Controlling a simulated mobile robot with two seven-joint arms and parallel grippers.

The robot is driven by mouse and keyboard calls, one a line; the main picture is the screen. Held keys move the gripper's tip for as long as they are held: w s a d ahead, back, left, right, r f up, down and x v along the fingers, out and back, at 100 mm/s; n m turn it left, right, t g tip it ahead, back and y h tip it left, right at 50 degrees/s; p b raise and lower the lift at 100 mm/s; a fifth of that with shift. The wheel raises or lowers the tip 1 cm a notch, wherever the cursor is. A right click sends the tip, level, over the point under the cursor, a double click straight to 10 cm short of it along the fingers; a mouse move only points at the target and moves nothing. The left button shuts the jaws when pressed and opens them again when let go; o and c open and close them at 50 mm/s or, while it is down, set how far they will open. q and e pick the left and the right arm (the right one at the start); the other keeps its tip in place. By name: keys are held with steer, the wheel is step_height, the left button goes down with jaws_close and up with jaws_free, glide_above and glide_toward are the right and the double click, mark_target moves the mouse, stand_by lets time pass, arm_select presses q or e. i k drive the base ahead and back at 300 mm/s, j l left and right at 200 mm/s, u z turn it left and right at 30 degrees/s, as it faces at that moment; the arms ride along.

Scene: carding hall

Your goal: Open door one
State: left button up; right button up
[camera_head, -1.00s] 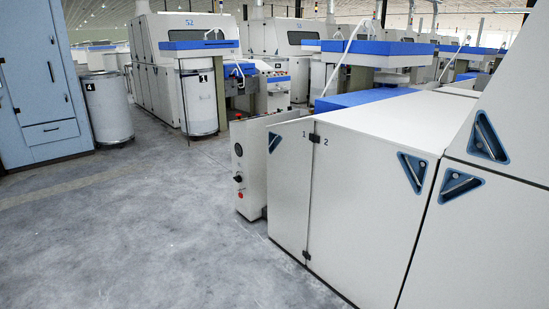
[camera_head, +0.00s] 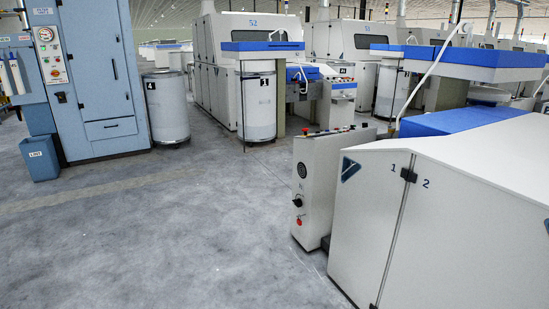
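Door one (camera_head: 367,220) is the narrow white panel marked "1" at the left end of the near white machine, at the right of the head view. It looks shut, flush with the panel marked "2" (camera_head: 455,245) beside it. A blue triangular recessed handle (camera_head: 350,169) sits at its upper left. A dark hinge (camera_head: 408,175) bridges the seam between the two panels near the top. Neither of my grippers is in view.
A control box (camera_head: 314,190) with knobs and a red button stands beside door one. The grey floor (camera_head: 190,230) at left and centre is clear.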

mark_target(372, 185)
steer(key=i, duration=1.35)
